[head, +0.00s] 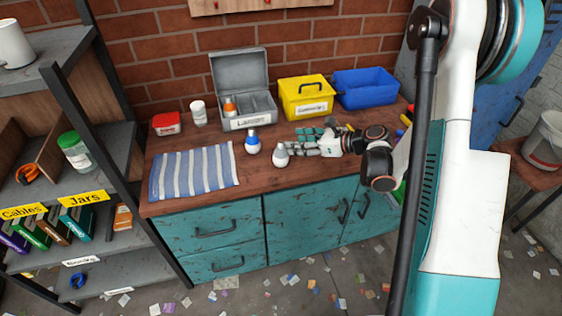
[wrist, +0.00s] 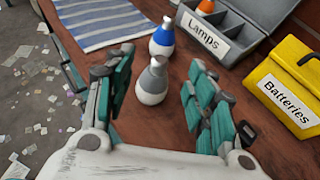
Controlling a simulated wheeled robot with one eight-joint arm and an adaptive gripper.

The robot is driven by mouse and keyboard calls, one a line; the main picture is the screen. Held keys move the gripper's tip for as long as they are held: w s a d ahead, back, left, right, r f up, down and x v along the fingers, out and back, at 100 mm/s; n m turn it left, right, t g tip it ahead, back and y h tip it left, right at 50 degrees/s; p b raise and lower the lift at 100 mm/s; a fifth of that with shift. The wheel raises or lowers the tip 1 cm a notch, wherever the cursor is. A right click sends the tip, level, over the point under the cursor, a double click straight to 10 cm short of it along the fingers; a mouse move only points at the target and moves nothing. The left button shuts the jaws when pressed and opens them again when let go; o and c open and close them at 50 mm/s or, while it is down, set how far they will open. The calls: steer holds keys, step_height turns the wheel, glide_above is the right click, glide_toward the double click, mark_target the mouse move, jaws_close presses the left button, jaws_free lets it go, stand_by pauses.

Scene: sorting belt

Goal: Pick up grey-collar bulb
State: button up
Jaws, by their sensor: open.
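The grey-collar bulb (head: 280,154) stands upright on the wooden counter, white with a grey top. In the wrist view the same bulb (wrist: 152,82) sits just ahead of and between my open fingers. My gripper (wrist: 160,95) is open and empty; both fingers are apart from the bulb. In the head view my gripper (head: 308,142) reaches in from the right, low over the counter, with its fingers towards the bulb. A blue-collar bulb (head: 253,144) stands close behind it, also shown in the wrist view (wrist: 162,38).
A grey box labelled Lamps (head: 246,123) holds an orange-topped item. A yellow Batteries box (head: 305,97) and a blue bin (head: 365,88) stand to its right. A striped cloth (head: 194,170) lies left. A red box (head: 165,124) and a white jar (head: 198,113) stand behind the cloth.

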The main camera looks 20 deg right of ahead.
mark_target(281, 142)
steer(key=b+x, duration=0.1)
steer(key=x, duration=0.2)
steer(key=f+b+x, duration=0.1)
steer(key=x, duration=0.3)
steer(key=shift+d+b, duration=0.15)
steer(key=shift+b, duration=0.15)
steer(key=shift+w+a, duration=0.3)
steer(key=shift+a, duration=0.05)
steer(key=shift+c, duration=0.6)
jaws_close()
